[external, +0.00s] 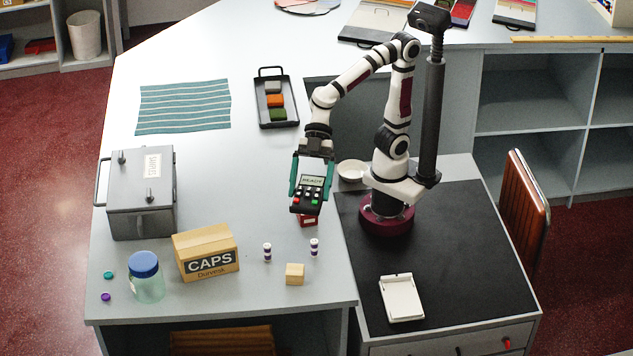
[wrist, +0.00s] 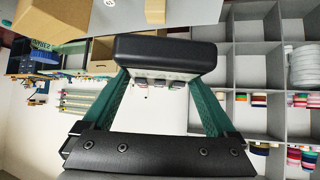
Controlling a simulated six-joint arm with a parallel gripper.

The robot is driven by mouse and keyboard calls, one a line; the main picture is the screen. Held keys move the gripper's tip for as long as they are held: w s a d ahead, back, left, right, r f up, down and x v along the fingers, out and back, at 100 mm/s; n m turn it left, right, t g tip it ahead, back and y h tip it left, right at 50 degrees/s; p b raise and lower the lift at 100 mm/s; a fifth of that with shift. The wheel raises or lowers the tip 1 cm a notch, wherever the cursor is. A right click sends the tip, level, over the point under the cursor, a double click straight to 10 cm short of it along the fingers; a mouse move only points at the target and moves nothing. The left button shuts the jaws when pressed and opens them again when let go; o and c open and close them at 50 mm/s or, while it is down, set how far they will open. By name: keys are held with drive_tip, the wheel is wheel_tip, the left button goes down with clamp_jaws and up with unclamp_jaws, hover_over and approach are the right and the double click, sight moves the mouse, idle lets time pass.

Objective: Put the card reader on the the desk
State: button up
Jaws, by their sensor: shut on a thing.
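The card reader (external: 311,192) is dark, with a lit screen and coloured keys. In the external view it hangs upright between the green fingers of my gripper (external: 312,176), which is shut on its sides. It is in front of my arm, over the right part of the pale grey desk top (external: 205,185). In the wrist view my gripper (wrist: 163,85) holds the card reader (wrist: 165,52), seen as a black block from behind. I cannot tell the exact gap beneath it.
A small red box (external: 308,222) shows just below the reader, partly hidden. A wooden block (external: 294,274), two small striped bottles, a CAPS box (external: 207,253), a blue-lidded jar (external: 147,280) and a grey case (external: 142,205) stand around. A white bowl (external: 352,170) is at right. The middle is clear.

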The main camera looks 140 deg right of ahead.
sight(307, 192)
drive_tip(key=shift+m+t+h, duration=0.3)
drive_tip(key=shift+m+h, duration=0.4)
drive_tip(key=shift+m, duration=0.1)
drive_tip(key=r, duration=0.3)
drive_tip(key=w+r, duration=0.1)
drive_tip(key=r, duration=0.2)
drive_tip(key=shift+w, duration=0.1)
drive_tip(key=s+a+f+n+g+y, duration=0.45)
drive_tip(key=a+f+n, duration=0.25)
drive_tip(key=a+f, duration=0.3)
drive_tip(key=s+a+f+n+g+y, duration=0.3)
drive_tip(key=s+a+f+n+g, duration=0.25)
drive_tip(key=a+f, duration=0.45)
drive_tip(key=s+a+f+n+g+h, duration=0.1)
drive_tip(key=s+a+f+n+g, duration=0.1)
drive_tip(key=s+f+n, duration=0.3)
drive_tip(key=s+a+f+n+g+h, duration=0.1)
drive_tip(key=s+f+n+g, duration=0.15)
drive_tip(key=s, duration=0.45)
drive_tip(key=s+a+f+n+g+h, duration=0.1)
drive_tip(key=s+a+f+n+g, duration=0.15)
drive_tip(key=s, duration=0.45)
drive_tip(key=shift+n, duration=0.45)
drive_tip(key=f, duration=1)
drive_tip(key=shift+s+d, duration=0.3)
drive_tip(key=shift+d, duration=0.1)
drive_tip(key=shift+f, duration=0.1)
drive_tip(key=o, duration=1.5)
drive_tip(key=shift+o, duration=0.2)
